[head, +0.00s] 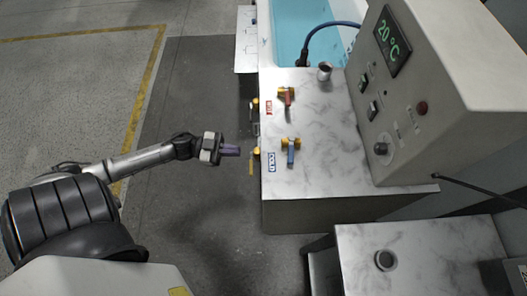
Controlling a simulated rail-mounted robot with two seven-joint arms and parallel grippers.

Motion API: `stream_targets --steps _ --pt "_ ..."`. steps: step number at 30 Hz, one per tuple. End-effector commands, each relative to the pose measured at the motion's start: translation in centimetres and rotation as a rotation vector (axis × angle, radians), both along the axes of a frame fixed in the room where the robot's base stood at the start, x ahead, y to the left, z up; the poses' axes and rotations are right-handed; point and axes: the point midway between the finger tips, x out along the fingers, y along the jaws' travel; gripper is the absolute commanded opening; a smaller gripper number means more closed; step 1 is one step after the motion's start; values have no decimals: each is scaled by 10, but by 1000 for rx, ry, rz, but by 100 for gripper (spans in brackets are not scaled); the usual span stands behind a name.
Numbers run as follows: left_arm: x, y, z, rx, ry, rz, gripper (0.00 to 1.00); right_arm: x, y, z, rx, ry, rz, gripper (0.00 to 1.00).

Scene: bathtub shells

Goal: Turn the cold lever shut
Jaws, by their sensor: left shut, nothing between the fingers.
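The cold lever (291,157) is a blue handle on a brass valve body on the marble-topped counter. It points toward the bottom of the picture. A blue-lettered COLD label (271,162) lies to its left. My left gripper (238,150) is shut and empty, with purple-grey fingers pointing right. It is just left of the counter's edge, apart from the blue lever. My right gripper is not in view.
A red lever (287,97) with a HOT label (268,107) sits farther up the counter (330,165). Brass fittings and a yellow handle (251,168) are at the counter's left side. A control box (420,110) stands right. The floor left is clear.

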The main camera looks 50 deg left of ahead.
Motion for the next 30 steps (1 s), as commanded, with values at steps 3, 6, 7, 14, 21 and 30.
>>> stream_targets --steps 3,6,7,14,21,30 --pt "3 4 -6 -38 81 25 0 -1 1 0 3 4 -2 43" --pt "5 4 -6 -70 117 33 0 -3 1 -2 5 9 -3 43" --pt "6 3 -6 -76 122 33 0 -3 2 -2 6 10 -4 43" --pt "27 -17 -6 -88 127 30 0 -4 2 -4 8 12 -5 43" --pt "60 -50 -5 -88 127 31 0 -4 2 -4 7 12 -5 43" --pt "91 -81 -6 -87 129 32 0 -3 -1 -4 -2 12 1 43"
